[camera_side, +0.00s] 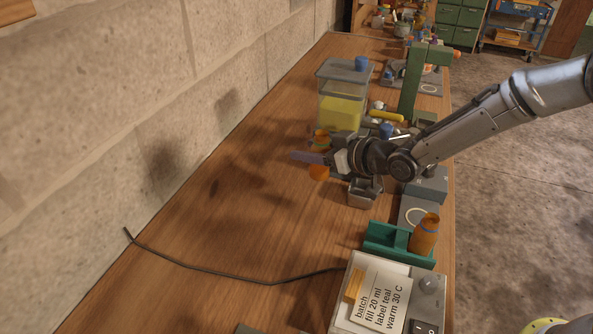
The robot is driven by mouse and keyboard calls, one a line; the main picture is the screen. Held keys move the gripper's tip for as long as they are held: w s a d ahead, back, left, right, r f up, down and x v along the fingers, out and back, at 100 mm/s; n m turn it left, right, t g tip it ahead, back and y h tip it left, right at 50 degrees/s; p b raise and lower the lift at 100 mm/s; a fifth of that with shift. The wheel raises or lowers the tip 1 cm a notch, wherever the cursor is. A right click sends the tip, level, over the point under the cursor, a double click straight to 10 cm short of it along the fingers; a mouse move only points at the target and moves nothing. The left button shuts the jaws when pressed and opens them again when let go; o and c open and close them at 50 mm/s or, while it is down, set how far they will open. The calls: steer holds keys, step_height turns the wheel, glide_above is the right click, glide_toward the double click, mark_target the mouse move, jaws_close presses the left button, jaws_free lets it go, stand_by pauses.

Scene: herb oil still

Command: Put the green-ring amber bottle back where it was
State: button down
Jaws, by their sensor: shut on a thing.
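An amber bottle (320,137) shows above and below my gripper's fingers, with a greenish band near its upper part. My gripper (308,157) is shut around its middle, and the fingers hide that part. The bottle looks roughly upright. I cannot tell from this view whether its base touches the table.
A clear tank with yellow contents (340,112) stands behind my gripper. A small grey metal container (364,193) is below my wrist. A grey box with a label (372,292) stands in front, its cable (220,273) crossing the table. The left tabletop is clear.

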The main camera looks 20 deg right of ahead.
steer(key=w+f, duration=0.1)
steer(key=f, duration=0.1)
steer(key=w+a+f, duration=0.1)
steer(key=w+f, duration=0.2)
steer(key=shift+a+f, duration=0.35)
steer(key=shift+f, duration=1.35)
steer(key=shift+f, duration=0.15)
steer(key=shift+c, duration=1.3)
jaws_free()
